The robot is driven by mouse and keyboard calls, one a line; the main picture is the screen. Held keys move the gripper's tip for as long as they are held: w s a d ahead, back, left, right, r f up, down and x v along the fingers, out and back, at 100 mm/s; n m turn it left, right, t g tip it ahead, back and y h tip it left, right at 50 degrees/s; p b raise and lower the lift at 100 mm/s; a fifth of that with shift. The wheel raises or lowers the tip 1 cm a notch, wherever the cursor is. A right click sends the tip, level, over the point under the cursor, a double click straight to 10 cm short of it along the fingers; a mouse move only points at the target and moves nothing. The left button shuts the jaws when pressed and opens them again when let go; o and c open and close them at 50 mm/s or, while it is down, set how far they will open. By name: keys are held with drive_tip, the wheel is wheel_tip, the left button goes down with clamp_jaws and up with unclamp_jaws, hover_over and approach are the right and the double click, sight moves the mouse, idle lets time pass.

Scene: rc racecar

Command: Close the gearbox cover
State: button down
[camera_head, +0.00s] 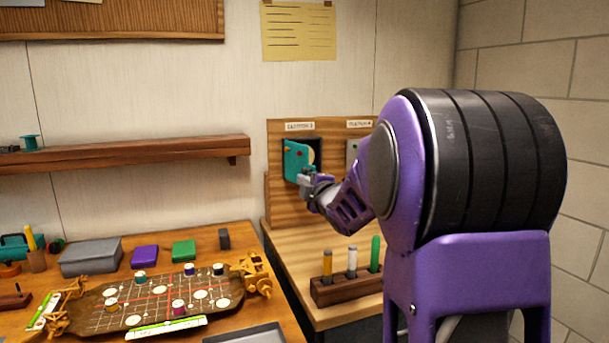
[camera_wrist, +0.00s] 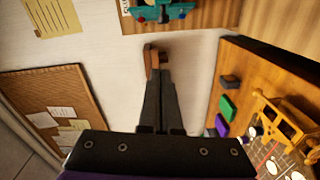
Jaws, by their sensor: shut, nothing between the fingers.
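The teal gearbox cover (camera_head: 296,160) is on the upright wooden board, under a small label. It stands ajar, angled out to the left of a dark opening (camera_head: 317,153) with a pale round part inside. A teal part also shows at the top edge of the wrist view (camera_wrist: 165,13), cut off by the frame. My gripper (camera_head: 305,177) is shut and empty just in front of the cover's lower right corner; I cannot tell if they touch. In the wrist view the shut fingers (camera_wrist: 157,72) point toward the wall, with a gap to the teal part.
A second labelled fixture (camera_head: 352,152) is partly hidden behind my arm. A pen block (camera_head: 345,289) stands on the bench below. A wooden shelf (camera_head: 130,153) juts from the wall at left. The left table (camera_head: 215,240) holds a game board and boxes.

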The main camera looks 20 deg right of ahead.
drive_tip(key=w+d+f+p, duration=0.1)
drive_tip(key=w+d+p, duration=0.1)
drive_tip(key=w, duration=0.9)
drive_tip(key=shift+d, duration=0.7)
drive_tip(key=shift+s+d, duration=0.1)
drive_tip(key=shift+d, duration=0.1)
drive_tip(key=shift+d+n+y, duration=0.3)
drive_tip(key=shift+y, duration=0.1)
